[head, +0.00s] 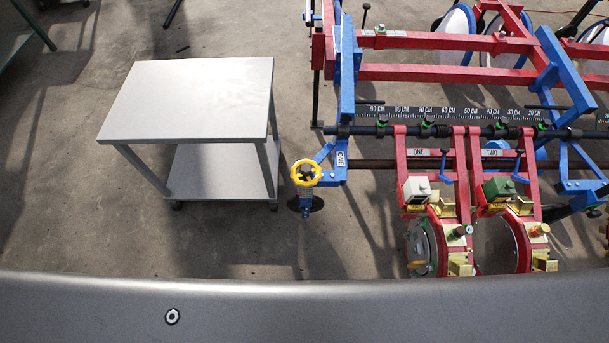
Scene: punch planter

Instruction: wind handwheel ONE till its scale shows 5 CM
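Handwheel ONE (307,173) is a yellow lobed wheel on a blue bracket at the left end of the planter. A small label reading ONE (340,159) sits on the blue bracket beside it. The handwheel's own scale cannot be read from this view. Neither of my grippers shows in the head view, and nothing touches the wheel.
A grey two-tier cart (190,100) stands left of the handwheel, with bare floor between. The red and blue planter frame (430,72) fills the right, with a centimetre ruler (450,113) along its bar. Red punch units ONE (424,153) and TWO (492,153) hang from it.

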